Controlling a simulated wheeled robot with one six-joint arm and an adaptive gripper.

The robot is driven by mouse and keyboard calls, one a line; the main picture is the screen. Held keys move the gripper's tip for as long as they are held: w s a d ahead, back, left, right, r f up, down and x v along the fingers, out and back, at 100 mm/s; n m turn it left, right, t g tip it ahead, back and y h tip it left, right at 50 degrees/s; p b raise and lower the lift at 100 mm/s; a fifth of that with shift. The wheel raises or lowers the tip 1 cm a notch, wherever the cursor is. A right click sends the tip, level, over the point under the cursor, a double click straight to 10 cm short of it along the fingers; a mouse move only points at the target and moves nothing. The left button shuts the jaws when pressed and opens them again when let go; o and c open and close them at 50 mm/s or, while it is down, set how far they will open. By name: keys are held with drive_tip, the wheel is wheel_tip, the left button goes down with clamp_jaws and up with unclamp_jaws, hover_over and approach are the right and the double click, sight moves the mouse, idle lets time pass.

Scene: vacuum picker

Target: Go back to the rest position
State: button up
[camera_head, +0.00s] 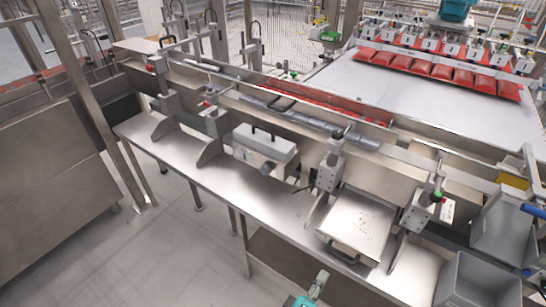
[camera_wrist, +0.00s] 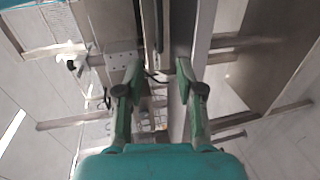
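My gripper (camera_wrist: 160,72) shows in the wrist view, with its teal body at the bottom and two green fingers reaching up. The fingers stand apart with nothing between them; metal rails and machine parts lie beyond the gap. In the head view, only a small teal and grey part of my arm (camera_head: 310,292) shows at the bottom edge, in front of the steel bench (camera_head: 235,190). It appears clear of the bench; whether it touches anything is hard to tell.
A long conveyor machine with metal rails and brackets runs behind the bench. Red packs (camera_head: 437,68) lie in a row on a white surface (camera_head: 400,95) at the back right. Grey bins (camera_head: 480,280) stand at the lower right. The floor (camera_head: 150,250) at the lower left is clear.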

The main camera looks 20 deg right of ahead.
drive_tip(key=s+f+y, duration=0.8)
drive_tip(key=s+y, duration=0.1)
drive_tip(key=s, duration=0.4)
drive_tip(key=s+a+r+m+t+y, duration=0.1)
drive_tip(key=s+r+m+t, duration=0.1)
drive_tip(key=s+r, duration=0.4)
drive_tip(key=s+a+r+m+t+y, duration=0.2)
drive_tip(key=s+r+m, duration=0.3)
drive_tip(key=r, duration=0.6)
drive_tip(key=shift+s+a+r+m+t, duration=0.3)
drive_tip(key=shift+s+r+t, duration=0.05)
drive_tip(key=shift+s+t, duration=0.4)
